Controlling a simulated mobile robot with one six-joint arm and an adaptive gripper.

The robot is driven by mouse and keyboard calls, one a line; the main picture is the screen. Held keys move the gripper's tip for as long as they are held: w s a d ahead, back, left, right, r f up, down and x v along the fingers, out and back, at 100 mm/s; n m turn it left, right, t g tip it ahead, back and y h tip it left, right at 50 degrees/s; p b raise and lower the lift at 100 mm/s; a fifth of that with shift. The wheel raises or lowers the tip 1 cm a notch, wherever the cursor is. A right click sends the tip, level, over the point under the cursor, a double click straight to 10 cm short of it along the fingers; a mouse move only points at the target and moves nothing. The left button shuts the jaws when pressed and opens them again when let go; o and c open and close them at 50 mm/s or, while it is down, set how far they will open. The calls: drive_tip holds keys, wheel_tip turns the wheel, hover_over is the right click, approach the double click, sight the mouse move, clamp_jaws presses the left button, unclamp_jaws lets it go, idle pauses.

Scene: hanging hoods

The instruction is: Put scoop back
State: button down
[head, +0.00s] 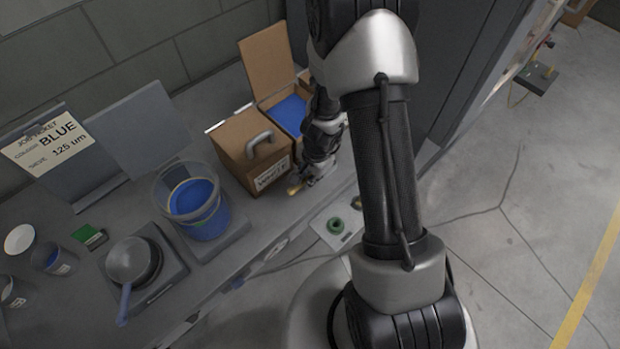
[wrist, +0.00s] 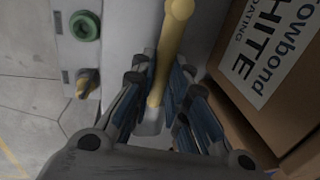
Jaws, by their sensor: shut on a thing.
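My gripper (wrist: 158,100) is shut on a yellow handle, which I take to be the scoop (wrist: 172,42). Its rounded end points away from the fingers in the wrist view, and a pale part shows between them. The scoop's bowl cannot be made out. In the head view my gripper (head: 308,178) is low beside the right side of a brown box (head: 240,150) labelled WHITE, with a bit of yellow (head: 295,188) at its tip. The box's printed side also shows close on the right in the wrist view (wrist: 285,95).
An open box (head: 265,68) with blue contents stands behind. A clear bucket (head: 193,205) holds blue material. A pan-like sieve (head: 131,261), cups and a job ticket (head: 48,142) reading BLUE are left. A green button (head: 335,225) is by the bench's front edge.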

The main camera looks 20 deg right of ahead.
drive_tip(key=shift+r, duration=0.15)
drive_tip(key=c, duration=2)
unclamp_jaws()
drive_tip(key=shift+f, duration=0.25)
drive_tip(key=shift+c, duration=0.2)
drive_tip(key=o, duration=0.5)
drive_tip(key=shift+r, duration=0.1)
